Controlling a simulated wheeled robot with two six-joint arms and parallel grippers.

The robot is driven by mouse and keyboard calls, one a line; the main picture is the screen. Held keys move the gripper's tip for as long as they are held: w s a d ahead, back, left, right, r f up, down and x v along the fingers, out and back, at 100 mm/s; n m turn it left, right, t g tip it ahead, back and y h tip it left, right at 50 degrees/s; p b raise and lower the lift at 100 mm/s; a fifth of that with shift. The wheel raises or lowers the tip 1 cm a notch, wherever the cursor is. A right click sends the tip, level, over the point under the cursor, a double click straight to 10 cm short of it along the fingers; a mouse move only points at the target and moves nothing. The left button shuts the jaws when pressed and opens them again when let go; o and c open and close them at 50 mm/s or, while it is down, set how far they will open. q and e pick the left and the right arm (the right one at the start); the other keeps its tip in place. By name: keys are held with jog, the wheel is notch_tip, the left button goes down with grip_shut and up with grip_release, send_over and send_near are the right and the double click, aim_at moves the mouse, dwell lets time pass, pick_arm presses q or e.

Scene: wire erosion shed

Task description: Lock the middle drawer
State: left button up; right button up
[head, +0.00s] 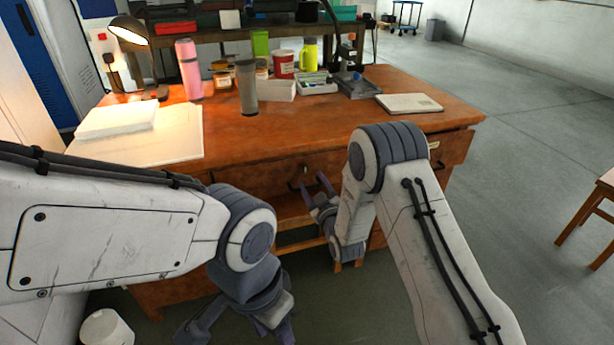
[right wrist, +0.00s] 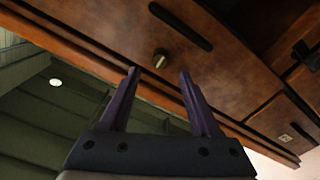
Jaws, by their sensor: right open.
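The middle drawer (head: 264,180) is in the wooden desk's front, partly hidden by my arms in the head view. In the right wrist view its brown front (right wrist: 222,72) fills the upper part, with a dark bar handle (right wrist: 181,26) and a small round brass-coloured lock knob (right wrist: 161,58). My right gripper (right wrist: 159,74) is open and empty, its two purple fingers pointing toward the knob with the knob just beyond and between the tips. In the head view my right gripper (head: 314,183) is low before the drawer. My left gripper (head: 236,328) hangs at the bottom edge, its tips unclear.
A stool (head: 592,205) stands at right. Floor between is clear.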

aim_at(305, 170)
jog(key=shift+b+x, duration=0.35)
jog(key=shift+x, duration=2.4)
grip_shut()
